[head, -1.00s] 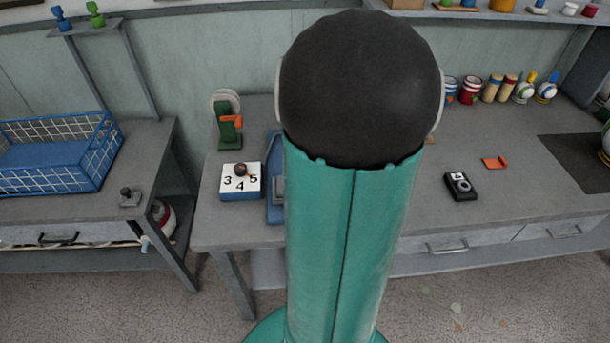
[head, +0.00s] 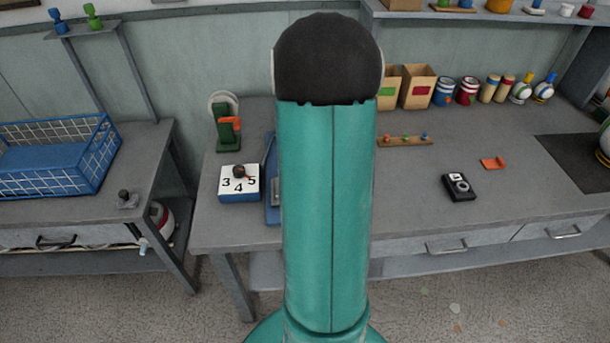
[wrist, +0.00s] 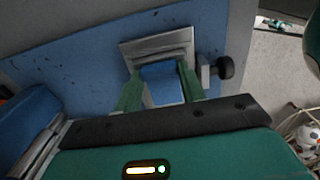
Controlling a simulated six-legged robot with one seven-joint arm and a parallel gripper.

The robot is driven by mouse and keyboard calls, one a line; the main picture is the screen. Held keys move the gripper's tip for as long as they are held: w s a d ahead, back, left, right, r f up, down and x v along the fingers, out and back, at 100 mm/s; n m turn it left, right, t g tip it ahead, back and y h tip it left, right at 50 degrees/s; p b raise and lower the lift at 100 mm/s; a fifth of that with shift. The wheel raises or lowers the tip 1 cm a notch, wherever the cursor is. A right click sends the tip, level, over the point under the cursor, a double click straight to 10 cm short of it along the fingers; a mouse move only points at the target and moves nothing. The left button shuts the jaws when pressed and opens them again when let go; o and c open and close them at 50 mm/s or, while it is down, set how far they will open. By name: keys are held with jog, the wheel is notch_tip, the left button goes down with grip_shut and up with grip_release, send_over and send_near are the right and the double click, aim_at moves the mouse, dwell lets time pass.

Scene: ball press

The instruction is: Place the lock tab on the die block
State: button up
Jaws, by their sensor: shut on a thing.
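In the wrist view the two green fingers of my gripper (wrist: 160,84) are shut on a small blue piece, which looks like the lock tab (wrist: 158,72). Just beyond the fingertips is a grey metal block, apparently the die block (wrist: 157,47), on a flat blue base (wrist: 85,70). A dark knob (wrist: 225,67) sits on a grey fitting to its right. I cannot tell whether the tab touches the block. In the head view the blue press base (head: 271,208) shows beside my arm, which hides the rest of it and my gripper.
A number box (head: 239,195) and a green stand with an orange part (head: 227,128) are left of the press. A camera (head: 459,187) and an orange tab (head: 493,163) lie on the right of the bench, with free room around them. A rounded blue part (wrist: 28,122) is close at the wrist view's left.

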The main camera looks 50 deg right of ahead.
jog(key=shift+f, duration=0.1)
jog(key=o, duration=1)
notch_tip(320, 180, up, 12)
jog(key=w+a+r+m+t+h, duration=0.1)
jog(key=a+r+m+t, duration=0.3)
jog(key=a, duration=0.9)
jog(key=w+a+r+m, duration=0.1)
jog(key=a+r, duration=0.5)
jog(key=a, duration=0.7)
jog(key=s+a+m, duration=0.1)
jog(key=a, duration=0.2)
jog(key=s+a+m+t, duration=0.1)
jog(key=s+a, duration=0.1)
jog(key=a, duration=0.1)
jog(key=s+a+m+y, duration=0.1)
jog(key=a, duration=0.3)
jog(key=shift+s+r+t, duration=0.2)
jog(key=shift+s+t, duration=0.1)
jog(key=shift+s, duration=0.1)
